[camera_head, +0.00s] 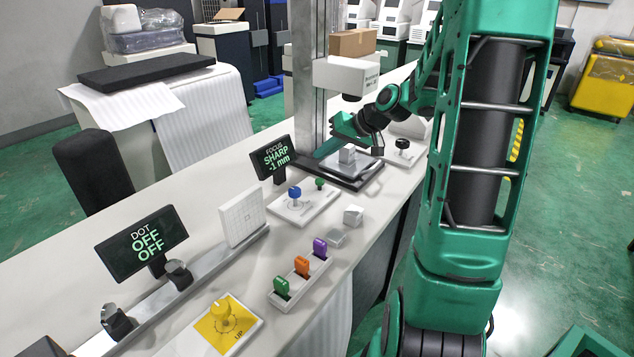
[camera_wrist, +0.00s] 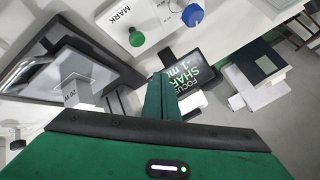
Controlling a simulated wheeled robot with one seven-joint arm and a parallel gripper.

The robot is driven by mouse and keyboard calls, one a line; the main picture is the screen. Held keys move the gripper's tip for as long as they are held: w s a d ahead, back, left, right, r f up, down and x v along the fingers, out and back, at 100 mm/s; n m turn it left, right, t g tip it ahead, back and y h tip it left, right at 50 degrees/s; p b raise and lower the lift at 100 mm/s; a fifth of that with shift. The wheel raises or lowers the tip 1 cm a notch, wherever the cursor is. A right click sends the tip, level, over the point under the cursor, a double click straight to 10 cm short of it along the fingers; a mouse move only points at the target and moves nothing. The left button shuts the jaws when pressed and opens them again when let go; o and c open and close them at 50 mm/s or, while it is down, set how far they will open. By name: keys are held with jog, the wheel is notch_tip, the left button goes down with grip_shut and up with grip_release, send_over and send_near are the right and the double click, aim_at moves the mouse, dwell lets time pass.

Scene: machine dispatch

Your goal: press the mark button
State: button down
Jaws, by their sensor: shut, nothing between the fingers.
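The mark button is a round green button (camera_head: 319,183) on a small white panel (camera_head: 304,208), behind a blue knob (camera_head: 295,192). In the wrist view the green button (camera_wrist: 136,38) sits beside the printed word MARK, with the blue knob (camera_wrist: 192,14) to its right. My gripper (camera_head: 345,125) is above the dark stage, apart from the button. In the wrist view my gripper (camera_wrist: 162,82) shows its green fingers shut together and empty, with the button above and left of the tips.
A display (camera_head: 272,158) reads FOCUS SHARP -1 mm; another (camera_head: 142,243) reads DOT OFF OFF. A rack (camera_head: 299,281) of coloured tags and a yellow dial plate (camera_head: 227,323) lie nearer.

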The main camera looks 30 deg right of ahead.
jog(key=shift+f, duration=2.8)
jog(key=shift+f, duration=0.4)
jog(key=shift+f, duration=0.55)
dwell(0.7)
jog(key=shift+r, duration=1)
jog(key=shift+r, duration=0.15)
jog(key=shift+r, duration=2.35)
